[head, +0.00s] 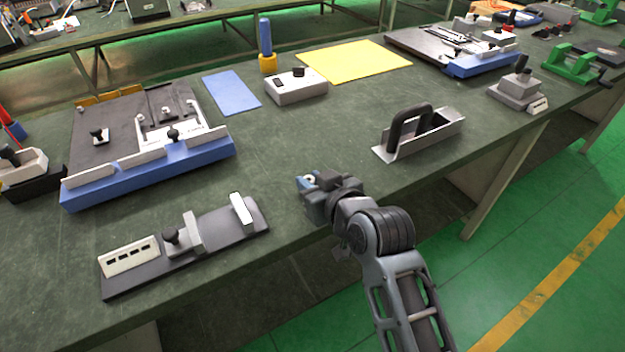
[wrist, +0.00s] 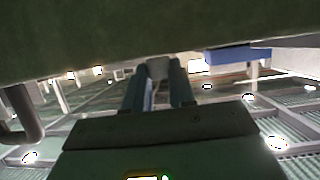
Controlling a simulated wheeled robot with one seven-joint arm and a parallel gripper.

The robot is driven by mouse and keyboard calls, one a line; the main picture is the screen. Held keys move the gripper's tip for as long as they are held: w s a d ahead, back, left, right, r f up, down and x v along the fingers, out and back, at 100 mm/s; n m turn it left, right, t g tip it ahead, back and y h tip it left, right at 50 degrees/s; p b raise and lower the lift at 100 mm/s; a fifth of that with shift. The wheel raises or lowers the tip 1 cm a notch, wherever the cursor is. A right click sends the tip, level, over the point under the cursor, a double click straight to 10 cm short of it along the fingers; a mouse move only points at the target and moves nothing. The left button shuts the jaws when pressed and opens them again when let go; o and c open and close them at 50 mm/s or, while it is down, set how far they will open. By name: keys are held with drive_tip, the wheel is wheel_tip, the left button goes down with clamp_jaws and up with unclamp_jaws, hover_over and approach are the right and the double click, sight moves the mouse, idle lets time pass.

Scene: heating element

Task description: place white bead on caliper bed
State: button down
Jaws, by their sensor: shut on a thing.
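My gripper (head: 308,183) is just above the front part of the green table, in the middle of the head view. It is shut on the small white bead (head: 310,178), of which only a little shows between the fingers. The caliper-like fixture lies at the front left, apart from my gripper. It has a long dark bed (head: 225,222), a slotted pale plate (head: 130,256), a knobbed slider (head: 187,236) and a white upright end jaw (head: 242,210).
A metal channel with a black handle (head: 408,128) stands right of my gripper. A blue-edged fixture board (head: 150,168) lies behind the caliper. A grey box (head: 296,88), blue mat (head: 231,92) and yellow mat (head: 355,62) are farther back. Table is clear between gripper and caliper.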

drive_tip(key=shift+f, duration=0.25)
drive_tip(key=c, duration=0.9)
unclamp_jaws()
drive_tip(key=shift+c, duration=0.2)
drive_tip(key=v, duration=0.4)
drive_tip(key=b+v, duration=0.1)
drive_tip(key=v, duration=0.2)
drive_tip(key=shift+s+d+r, duration=0.1)
drive_tip(key=shift+d+r, duration=0.05)
drive_tip(key=shift+d, duration=0.45)
